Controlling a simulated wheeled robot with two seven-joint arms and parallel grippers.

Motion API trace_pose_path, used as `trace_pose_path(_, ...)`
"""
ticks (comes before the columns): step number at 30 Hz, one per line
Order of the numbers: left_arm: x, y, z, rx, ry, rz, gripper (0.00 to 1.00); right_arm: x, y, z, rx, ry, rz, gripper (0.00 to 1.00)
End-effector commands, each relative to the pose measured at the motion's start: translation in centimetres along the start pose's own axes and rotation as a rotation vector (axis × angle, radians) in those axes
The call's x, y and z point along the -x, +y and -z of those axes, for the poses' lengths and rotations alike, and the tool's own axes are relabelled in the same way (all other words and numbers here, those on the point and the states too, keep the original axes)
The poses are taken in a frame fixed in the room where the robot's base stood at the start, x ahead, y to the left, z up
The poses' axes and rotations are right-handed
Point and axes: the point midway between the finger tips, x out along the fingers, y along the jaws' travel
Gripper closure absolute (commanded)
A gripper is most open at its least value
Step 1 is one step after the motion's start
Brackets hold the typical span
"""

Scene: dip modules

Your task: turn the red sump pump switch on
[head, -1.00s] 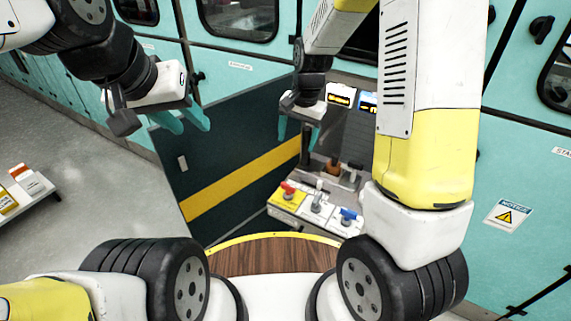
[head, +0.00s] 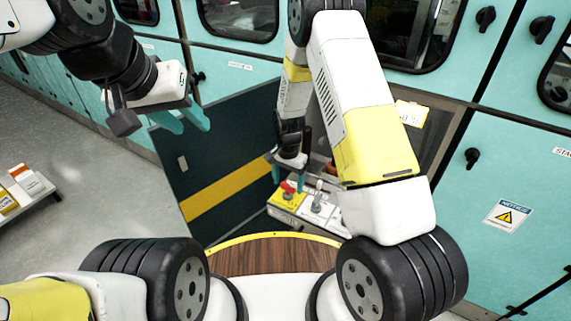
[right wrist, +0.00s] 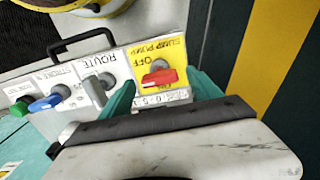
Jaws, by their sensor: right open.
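The red sump pump switch (right wrist: 160,76) is a red knob on a yellow plate (right wrist: 172,52) marked SUMP PUMP and OFF in the right wrist view. The knob's lever lies roughly sideways there; lettering on its lower side is partly hidden. The red switch also shows in the head view (head: 288,187). My right gripper (head: 288,176) is open just above the switch. In the right wrist view its two teal fingers (right wrist: 165,90) stand apart on either side of the knob; contact cannot be told. My left gripper (head: 190,118) is open and empty, away at the upper left.
Beside the yellow plate is a ROUTE plate with a grey-white lever (right wrist: 98,86), then a blue knob (right wrist: 46,103) and a green knob (right wrist: 19,108). A black handle (right wrist: 82,42) stands near the panel. An open dark door with a yellow stripe (head: 228,187) is on the left.

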Motion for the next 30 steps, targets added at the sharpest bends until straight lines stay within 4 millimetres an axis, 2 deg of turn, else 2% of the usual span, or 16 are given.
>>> trace_pose_path(10, 0.00, 0.00, 0.00, 0.000, 0.000, 0.000, 0.64, -0.55, 0.00, 0.00, 0.000, 0.000, 0.001, 0.27)
trace_pose_path(18, 0.00, 0.00, 0.00, 0.000, 0.000, 0.000, 0.64, -0.53, -0.01, 0.00, 0.000, 0.000, 0.001, 0.80)
trace_pose_path(20, 0.00, 0.00, 0.00, 0.000, 0.000, 0.000, 0.64, -0.52, -0.01, 0.00, 0.000, 0.000, 0.001, 0.90)
trace_pose_path(30, 0.00, 0.00, 0.00, 0.000, 0.000, 0.000, 0.64, -0.51, -0.01, 0.00, 0.059, 0.000, 0.001, 0.90)
